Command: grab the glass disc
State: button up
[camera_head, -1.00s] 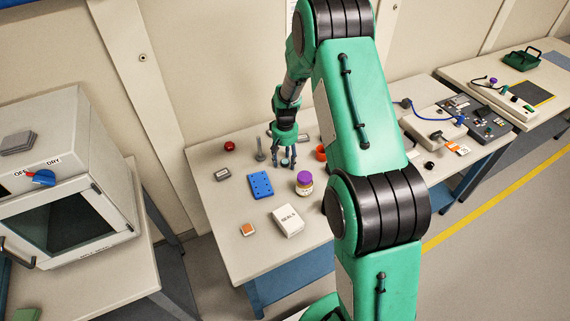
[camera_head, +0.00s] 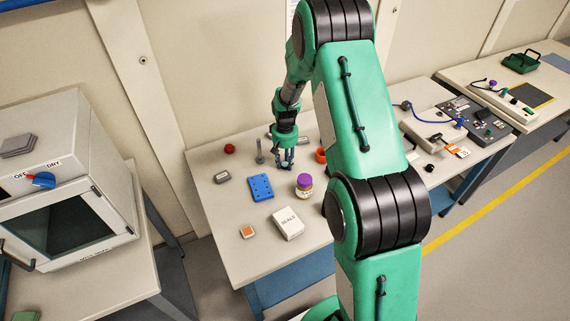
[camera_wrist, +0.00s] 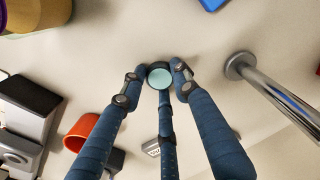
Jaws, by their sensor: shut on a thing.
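The glass disc (camera_wrist: 160,77) shows in the wrist view as a small round pale-teal face in a dark rim. My three-fingered gripper (camera_wrist: 159,74) is shut on it, with fingertips around its rim at the left, right and below. Whether the disc touches the table I cannot tell. In the head view my gripper (camera_head: 286,164) is low over the back of the middle table; the disc is too small to make out there.
A metal post (camera_head: 259,152) stands close to the left of my gripper, and an orange cup (camera_head: 321,155) to its right. In front are a blue plate with holes (camera_head: 260,187), a purple-lidded jar (camera_head: 304,185) and a white box (camera_head: 287,223).

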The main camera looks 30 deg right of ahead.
aim_at(285, 164)
notch_tip(285, 164, up, 10)
jog(key=p, duration=0.2)
dwell(0.4)
dwell(0.5)
